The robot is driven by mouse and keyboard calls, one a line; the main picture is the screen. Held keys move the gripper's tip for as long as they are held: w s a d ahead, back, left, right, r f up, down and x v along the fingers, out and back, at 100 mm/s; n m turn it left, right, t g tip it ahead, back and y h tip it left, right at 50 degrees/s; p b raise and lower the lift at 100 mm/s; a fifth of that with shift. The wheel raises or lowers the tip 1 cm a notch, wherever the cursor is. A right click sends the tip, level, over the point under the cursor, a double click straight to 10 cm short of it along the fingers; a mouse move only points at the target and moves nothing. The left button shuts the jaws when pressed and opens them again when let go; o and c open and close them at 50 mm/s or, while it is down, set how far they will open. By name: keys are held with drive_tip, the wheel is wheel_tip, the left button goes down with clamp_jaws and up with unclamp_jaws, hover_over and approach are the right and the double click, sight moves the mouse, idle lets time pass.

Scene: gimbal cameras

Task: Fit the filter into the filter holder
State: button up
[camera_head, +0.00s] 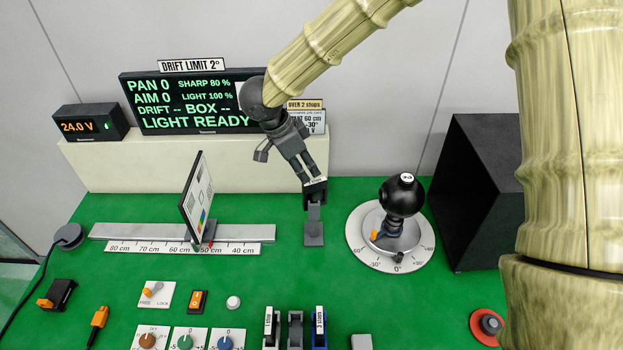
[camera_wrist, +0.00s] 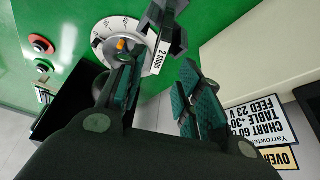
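The filter labelled "2 stops" (camera_wrist: 158,58) is a dark piece with a white tag. It stands at the top of the dark filter holder (camera_head: 313,228), and its tag (camera_head: 316,181) shows just below my gripper in the head view. I cannot tell whether it is fully seated. My gripper (camera_head: 310,172) points down over the holder. In the wrist view its two green-padded fingers (camera_wrist: 160,85) are spread, with the tag beyond and between their tips and gaps showing on both sides. The holder's dark frame (camera_wrist: 166,22) shows there too.
A black camera ball (camera_head: 402,196) on a round dial (camera_head: 360,245) stands right of the holder, before a black box (camera_head: 480,190). A chart panel (camera_head: 197,200) on a ruler rail (camera_head: 120,232) stands left. Labelled filters sit in a front rack (camera_head: 295,330). A display (camera_head: 190,100) stands behind.

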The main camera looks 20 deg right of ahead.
drive_tip(key=shift+b+v, duration=0.35)
drive_tip(key=shift+v, duration=2.05)
